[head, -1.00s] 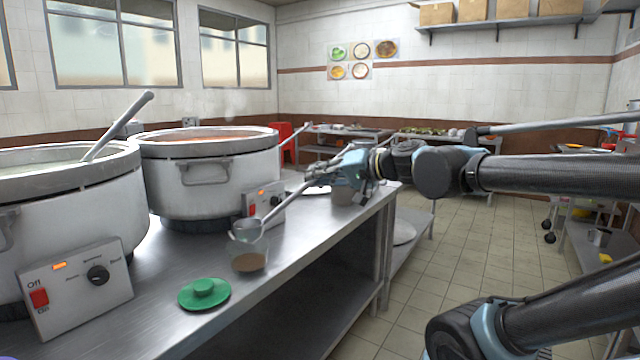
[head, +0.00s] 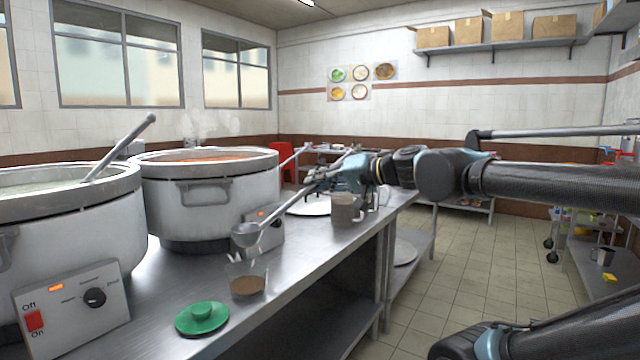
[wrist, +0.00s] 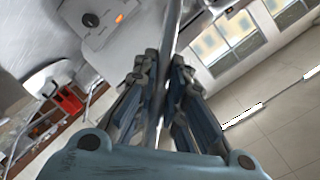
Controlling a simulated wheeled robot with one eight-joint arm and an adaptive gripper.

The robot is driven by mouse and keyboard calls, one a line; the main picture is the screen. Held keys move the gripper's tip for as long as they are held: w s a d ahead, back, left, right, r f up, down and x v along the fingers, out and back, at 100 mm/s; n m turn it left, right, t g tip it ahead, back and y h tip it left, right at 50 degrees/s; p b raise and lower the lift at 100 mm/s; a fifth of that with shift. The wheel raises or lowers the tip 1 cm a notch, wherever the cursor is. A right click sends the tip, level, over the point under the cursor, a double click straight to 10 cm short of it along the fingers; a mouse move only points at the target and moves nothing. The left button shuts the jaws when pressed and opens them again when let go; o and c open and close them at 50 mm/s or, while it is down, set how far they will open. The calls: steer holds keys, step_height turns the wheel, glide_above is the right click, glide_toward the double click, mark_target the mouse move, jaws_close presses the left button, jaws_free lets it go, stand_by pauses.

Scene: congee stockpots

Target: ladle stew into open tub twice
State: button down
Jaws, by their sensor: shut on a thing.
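My gripper (head: 352,172) is shut on the handle of a metal ladle (head: 246,236), whose bowl hangs above the open tub, apart from it. What the bowl holds cannot be told. The clear tub (head: 240,270) stands on the steel counter with brown stew (head: 248,285) in its lower part and pale wisps above it. A green lid (head: 202,318) lies on the counter in front of the tub. In the wrist view the fingers (wrist: 160,95) close on the thin handle. Behind stands a stockpot (head: 190,205) with orange-red contents.
A nearer pot (head: 60,235) with pale contents and its own ladle (head: 122,145) stands at left. Control boxes (head: 75,305) sit before the pots. A metal mug (head: 345,210) and a white plate (head: 309,206) are on the counter near my gripper. Open floor (head: 490,270) lies right.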

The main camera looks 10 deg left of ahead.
steer(key=shift+r, duration=0.1)
steer(key=shift+r, duration=2.45)
